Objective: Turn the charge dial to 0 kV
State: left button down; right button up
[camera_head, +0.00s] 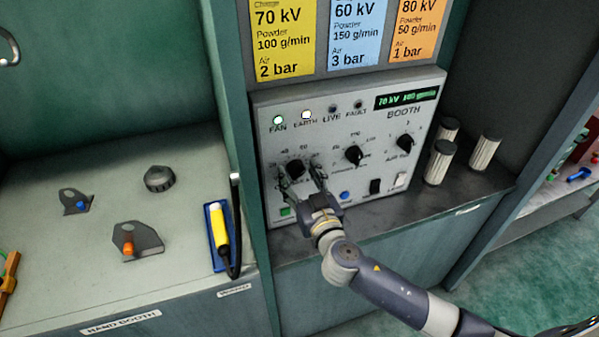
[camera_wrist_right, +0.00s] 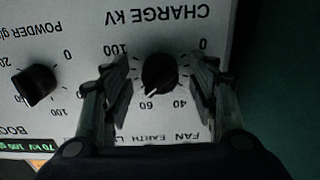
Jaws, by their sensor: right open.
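The charge dial (camera_head: 296,168) is a black knob at the left of the grey booth control panel (camera_head: 330,208). In the right wrist view the charge dial (camera_wrist_right: 158,74) appears upside down, under the words CHARGE kV, its white pointer between 60 and 80. The panel display (camera_head: 406,98) reads 70 kV 100 g/min. My right gripper (camera_head: 303,181) is open in front of the dial. In the right wrist view its two fingers stand on either side of the knob, with gaps visible. My left gripper is out of view.
The powder dial (camera_head: 354,156) and air dial (camera_head: 405,142) sit to the right. Below are a green button, a blue button (camera_head: 345,196) and two switches. FAN and EARTH lamps are lit; LIVE and FAULT are dark. Ribbed cylinders (camera_head: 484,152) stand right of the panel.

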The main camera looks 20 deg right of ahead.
jog(key=shift+w, duration=0.1)
jog(key=shift+c, duration=0.6)
jog(key=c, duration=1)
jog(key=shift+o, duration=0.2)
